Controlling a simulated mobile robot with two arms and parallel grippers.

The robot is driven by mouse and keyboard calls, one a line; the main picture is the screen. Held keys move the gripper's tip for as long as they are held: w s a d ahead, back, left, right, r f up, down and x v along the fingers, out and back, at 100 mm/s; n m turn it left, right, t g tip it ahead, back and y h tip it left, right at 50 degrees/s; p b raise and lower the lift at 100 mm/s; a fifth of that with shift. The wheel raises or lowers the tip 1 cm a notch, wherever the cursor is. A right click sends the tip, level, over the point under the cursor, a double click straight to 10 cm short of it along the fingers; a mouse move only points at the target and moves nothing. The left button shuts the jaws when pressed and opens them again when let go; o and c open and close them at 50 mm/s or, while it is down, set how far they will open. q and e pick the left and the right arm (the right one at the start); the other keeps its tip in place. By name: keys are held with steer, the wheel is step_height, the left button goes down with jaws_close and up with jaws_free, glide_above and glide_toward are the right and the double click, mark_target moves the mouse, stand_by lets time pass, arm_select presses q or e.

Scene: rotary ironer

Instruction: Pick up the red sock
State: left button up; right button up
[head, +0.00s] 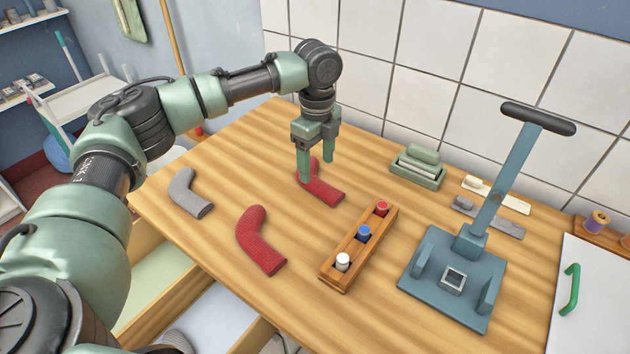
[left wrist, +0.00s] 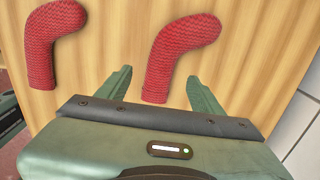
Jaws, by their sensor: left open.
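Two red socks lie flat on the wooden table. The far red sock (head: 326,190) is under my left gripper (head: 316,168); the near red sock (head: 260,242) lies closer, toward the front edge. My left gripper is open and points down, with its fingers at the far red sock. In the left wrist view, this sock (left wrist: 175,52) shows between and beyond the two fingertips (left wrist: 160,76), and the near sock (left wrist: 48,45) is at the left. I cannot tell whether the fingers touch the sock. My right gripper is not in view.
A grey sock (head: 185,194) lies at the table's left. A wooden rack with red, blue and white spools (head: 352,250) stands right of the socks. Beyond are a blue-grey press with a lever (head: 450,285) and a green tray (head: 417,172). Open drawers (head: 160,285) show below the front edge.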

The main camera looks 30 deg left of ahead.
mark_target(320, 185)
arm_select(q)
steer(key=f, duration=0.2)
steer(key=d+f+p, duration=0.1)
steer(key=f, duration=0.1)
steer(key=shift+s+f, duration=0.1)
steer(key=shift+f, duration=0.75)
steer(key=c, duration=1.4)
